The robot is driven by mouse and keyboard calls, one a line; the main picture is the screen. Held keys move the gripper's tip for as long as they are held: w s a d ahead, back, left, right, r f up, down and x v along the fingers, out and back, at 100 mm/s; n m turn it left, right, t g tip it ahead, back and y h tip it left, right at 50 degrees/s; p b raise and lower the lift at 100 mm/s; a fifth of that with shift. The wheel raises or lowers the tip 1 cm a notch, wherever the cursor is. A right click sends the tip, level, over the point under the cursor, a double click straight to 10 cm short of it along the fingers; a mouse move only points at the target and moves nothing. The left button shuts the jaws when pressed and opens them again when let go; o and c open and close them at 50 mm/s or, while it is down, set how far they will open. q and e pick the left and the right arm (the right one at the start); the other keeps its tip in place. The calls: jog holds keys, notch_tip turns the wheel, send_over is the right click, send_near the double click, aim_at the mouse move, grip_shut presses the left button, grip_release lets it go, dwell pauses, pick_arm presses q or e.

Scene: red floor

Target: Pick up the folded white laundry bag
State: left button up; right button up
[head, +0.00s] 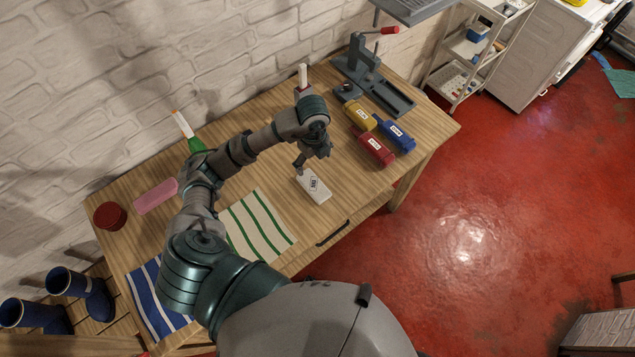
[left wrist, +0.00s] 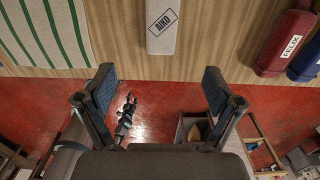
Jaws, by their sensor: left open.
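The folded white laundry bag (head: 316,188) lies on the wooden table near its front edge. It is a small white block with a dark-framed label. In the left wrist view the bag (left wrist: 163,36) is at the top centre, and its label reads AIKO. My left gripper (head: 300,165) is just above the bag's far end in the head view, pointing down. In the left wrist view my left gripper (left wrist: 158,88) has its fingers wide apart with nothing between them. A small dark jointed shape over the floor there may be my right gripper (left wrist: 127,112); its jaws are unclear.
Red (head: 374,148), blue (head: 396,135) and yellow (head: 360,115) labelled bundles lie right of the bag. A green-striped cloth (head: 258,226) lies to its left. A grey stand (head: 365,70) is at the back right.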

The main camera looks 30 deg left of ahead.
pick_arm(q)
send_over(314, 186)
notch_tip(314, 186, down, 10)
jog(key=shift+d+f+p, duration=0.1)
jog(key=shift+p, duration=0.3)
jog(key=shift+f, duration=0.2)
notch_tip(314, 186, down, 4)
jog(key=shift+w+f+p, duration=0.1)
jog(key=shift+f+p, duration=0.15)
jog(key=shift+p, duration=0.25)
jog(key=shift+d+f, duration=0.1)
jog(key=shift+f, duration=0.1)
jog(key=shift+d, duration=0.1)
jog(key=shift+c, duration=1.2)
jog(key=c, duration=0.8)
jog(key=shift+a, duration=0.25)
jog(key=c, duration=0.3)
jog(key=shift+c, duration=0.2)
